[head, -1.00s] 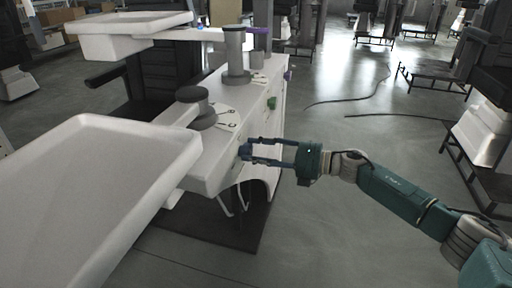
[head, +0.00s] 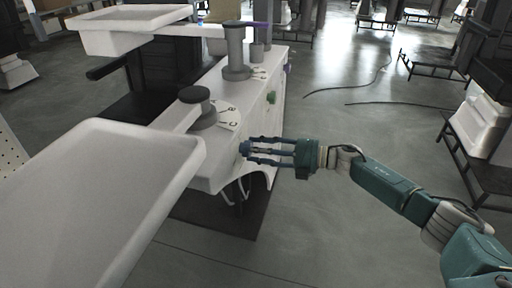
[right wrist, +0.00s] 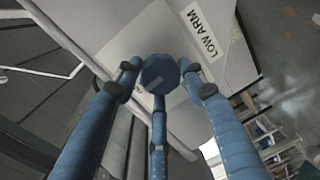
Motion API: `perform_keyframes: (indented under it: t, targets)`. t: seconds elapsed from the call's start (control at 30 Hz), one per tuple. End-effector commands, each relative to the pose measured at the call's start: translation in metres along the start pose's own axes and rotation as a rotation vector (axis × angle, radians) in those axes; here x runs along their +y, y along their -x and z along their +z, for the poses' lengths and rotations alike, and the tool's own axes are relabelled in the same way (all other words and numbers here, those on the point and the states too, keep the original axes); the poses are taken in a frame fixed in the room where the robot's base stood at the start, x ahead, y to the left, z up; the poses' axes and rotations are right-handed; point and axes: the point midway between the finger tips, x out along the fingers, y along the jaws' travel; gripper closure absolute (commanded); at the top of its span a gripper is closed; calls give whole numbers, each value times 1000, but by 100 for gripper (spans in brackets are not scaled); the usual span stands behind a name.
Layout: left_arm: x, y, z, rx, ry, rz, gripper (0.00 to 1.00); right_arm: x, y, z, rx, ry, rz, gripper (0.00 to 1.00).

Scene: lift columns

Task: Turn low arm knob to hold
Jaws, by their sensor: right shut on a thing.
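The low arm knob, a small blue faceted knob (right wrist: 160,73), sits on the white panel beside a "LOW ARM" label (right wrist: 203,32). In the head view this knob (head: 244,148) is at the near end of the white console's side. My right gripper (head: 252,151) reaches it from the right, and its three blue fingers are closed around it. In the right wrist view the fingertips (right wrist: 160,78) touch the knob's rim. A light mark shows on the knob's face. The hold marking is not readable. My left gripper is not in view.
The white console (head: 232,88) carries a low grey pivot (head: 201,108) with a lettered dial and a taller pivot (head: 237,55). A large white tray (head: 90,215) fills the lower left. Green (head: 271,97) and purple (head: 287,68) knobs sit farther back.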

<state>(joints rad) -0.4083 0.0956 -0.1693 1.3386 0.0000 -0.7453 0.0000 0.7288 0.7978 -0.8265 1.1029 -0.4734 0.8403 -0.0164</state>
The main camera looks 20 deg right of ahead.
Motion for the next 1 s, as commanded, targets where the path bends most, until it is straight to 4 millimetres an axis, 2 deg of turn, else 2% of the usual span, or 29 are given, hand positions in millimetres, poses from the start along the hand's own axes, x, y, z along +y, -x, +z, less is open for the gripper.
perform_keyframes:
  t: [0.03, 0.5, 0.53, 0.6, 0.87, 1.0]
  targets:
    - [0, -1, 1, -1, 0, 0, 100, 8, 2, 8, -19, -4, 10, 86]
    - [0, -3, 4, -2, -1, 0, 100, 7, 2, 7, -17, -16, 10, 86]
    - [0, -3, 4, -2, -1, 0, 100, 7, 3, 7, -18, -16, 10, 55]
    - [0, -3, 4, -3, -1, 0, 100, 6, 2, 7, -16, -16, 9, 42]
    - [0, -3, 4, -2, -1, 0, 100, 3, 1, 4, -8, -17, 4, 40]
    - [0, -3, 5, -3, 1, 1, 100, 1, 8, 4, -9, -18, 2, 40]
